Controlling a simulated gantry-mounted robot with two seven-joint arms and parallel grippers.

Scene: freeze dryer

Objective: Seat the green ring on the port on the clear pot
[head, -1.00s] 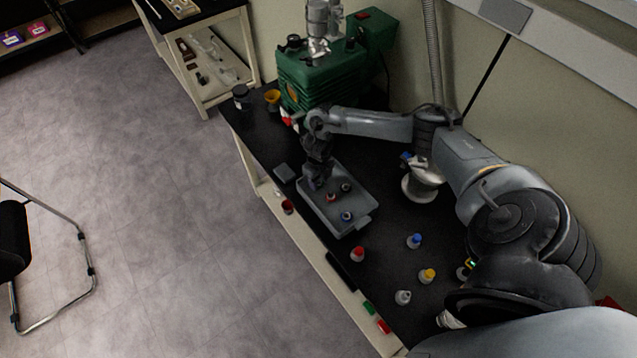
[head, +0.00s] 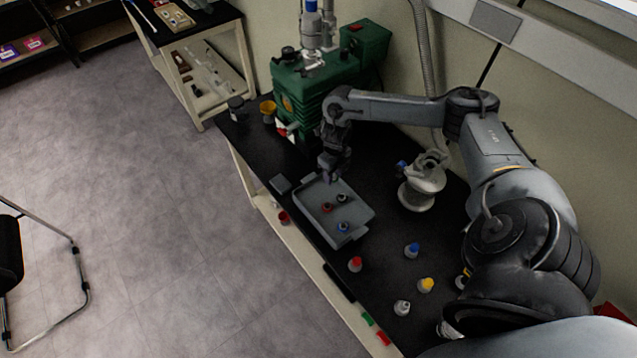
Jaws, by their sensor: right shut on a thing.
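My right gripper (head: 328,178) points down, just above the far left end of a grey tray (head: 348,239). It is shut on a small, purplish thing that mostly hides between the fingers; I cannot tell whether this is the green ring. The tray holds a red piece (head: 327,208), a dark piece (head: 342,197) and a blue piece (head: 344,227). A pale vessel (head: 420,190), perhaps the clear pot, stands right of the tray, apart from the gripper, with a blue piece (head: 402,168) at its left side. Its ports are too small to make out. My left gripper is not in view.
A green machine (head: 310,90) with metal fittings stands behind the gripper. Bottles with red (head: 355,264), blue (head: 412,250) and yellow (head: 426,286) caps stand at the front right. A small green block (head: 368,318) lies by the bench edge. Black bench between tray and vessel is clear.

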